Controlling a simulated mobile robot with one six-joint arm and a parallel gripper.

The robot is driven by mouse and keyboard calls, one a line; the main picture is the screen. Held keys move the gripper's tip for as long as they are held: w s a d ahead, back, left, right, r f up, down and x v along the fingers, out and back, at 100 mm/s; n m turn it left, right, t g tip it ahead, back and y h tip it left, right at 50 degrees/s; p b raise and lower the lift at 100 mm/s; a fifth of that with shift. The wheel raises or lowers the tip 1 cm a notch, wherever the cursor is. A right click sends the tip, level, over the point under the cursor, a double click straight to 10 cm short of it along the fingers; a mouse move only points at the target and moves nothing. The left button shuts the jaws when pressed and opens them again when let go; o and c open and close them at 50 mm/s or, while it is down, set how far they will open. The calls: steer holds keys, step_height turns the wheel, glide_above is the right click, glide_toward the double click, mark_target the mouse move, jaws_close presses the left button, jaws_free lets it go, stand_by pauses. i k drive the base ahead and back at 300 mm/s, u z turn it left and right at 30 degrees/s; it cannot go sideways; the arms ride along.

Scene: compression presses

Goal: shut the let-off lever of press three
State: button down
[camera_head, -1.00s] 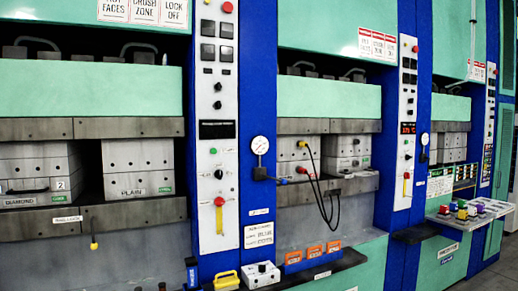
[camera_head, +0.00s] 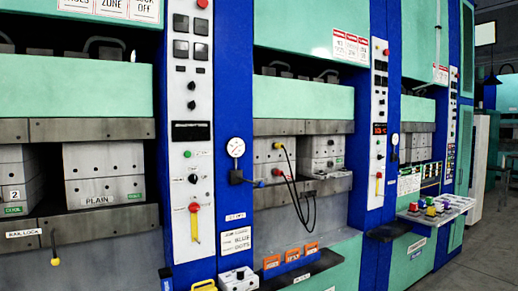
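No press in view carries a readable number three, so I cannot tell which is press three. Beside the middle press, a dark valve block (camera_head: 237,176) sits under a round white gauge (camera_head: 236,147) on a blue column. A lever with a blue tip (camera_head: 259,184) sticks out from the block to the right, nearly level. A second gauge (camera_head: 395,139) shows on the column farther right; a lever there is too small to make out. Yellow handles hang under red hubs on the left control panel (camera_head: 195,228) and the right one (camera_head: 379,185). My gripper is not in view.
The middle press holds grey moulds (camera_head: 321,146) with dark hoses (camera_head: 296,190) hanging in front. An orange-handled rack (camera_head: 291,262) and a white box (camera_head: 238,279) stand low in front. A tray table (camera_head: 433,217) juts out at right. Grey floor (camera_head: 484,247) is open at far right.

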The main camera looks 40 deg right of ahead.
mark_target(261, 183)
steer(key=z, duration=0.8)
steer(key=k, duration=0.95)
steer(key=i, duration=0.9)
